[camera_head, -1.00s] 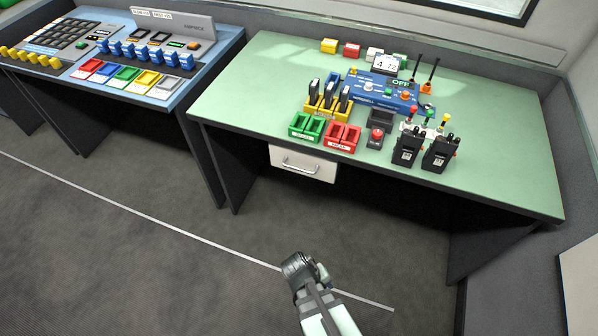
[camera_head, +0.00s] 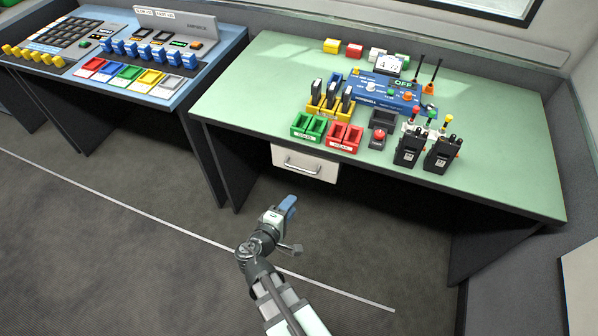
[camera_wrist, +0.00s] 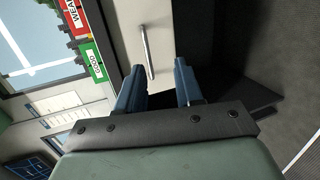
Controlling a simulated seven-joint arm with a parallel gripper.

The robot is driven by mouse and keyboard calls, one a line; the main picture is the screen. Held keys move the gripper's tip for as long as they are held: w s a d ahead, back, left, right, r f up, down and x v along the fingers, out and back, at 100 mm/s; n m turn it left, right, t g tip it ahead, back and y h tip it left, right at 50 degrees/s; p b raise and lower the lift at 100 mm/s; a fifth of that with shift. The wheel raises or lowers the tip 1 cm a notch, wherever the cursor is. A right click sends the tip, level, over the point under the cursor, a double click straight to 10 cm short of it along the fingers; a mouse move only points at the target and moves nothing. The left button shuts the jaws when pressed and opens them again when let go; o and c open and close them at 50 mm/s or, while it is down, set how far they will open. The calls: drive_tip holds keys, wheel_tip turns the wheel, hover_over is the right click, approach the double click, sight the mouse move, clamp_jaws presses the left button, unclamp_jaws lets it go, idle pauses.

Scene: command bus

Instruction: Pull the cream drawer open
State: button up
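The cream drawer (camera_head: 305,164) hangs under the front edge of the green desk and looks shut. It has a silver bar handle (camera_head: 301,167) on its front. In the wrist view the drawer front (camera_wrist: 130,22) and its handle (camera_wrist: 148,52) lie ahead of my gripper, near the left finger. My gripper (camera_head: 290,205) is below and in front of the drawer, apart from the handle. In the wrist view its two blue fingers (camera_wrist: 160,84) stand apart with nothing between them.
The green desk (camera_head: 500,150) carries red and green trays, radios and a blue console (camera_head: 385,95). Its dark edge overhangs the drawer. A blue desk (camera_head: 215,60) stands to the left. The floor (camera_head: 150,270) in front is clear.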

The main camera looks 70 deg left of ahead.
drive_tip(key=w+a+f+y, duration=0.1)
drive_tip(key=w+a, duration=0.7)
drive_tip(key=a, duration=0.3)
drive_tip(key=shift+w+a+y, duration=0.2)
drive_tip(key=shift+a+y, duration=0.05)
drive_tip(key=shift+y, duration=0.15)
drive_tip(key=shift+f, duration=0.1)
clamp_jaws()
idle(1.4)
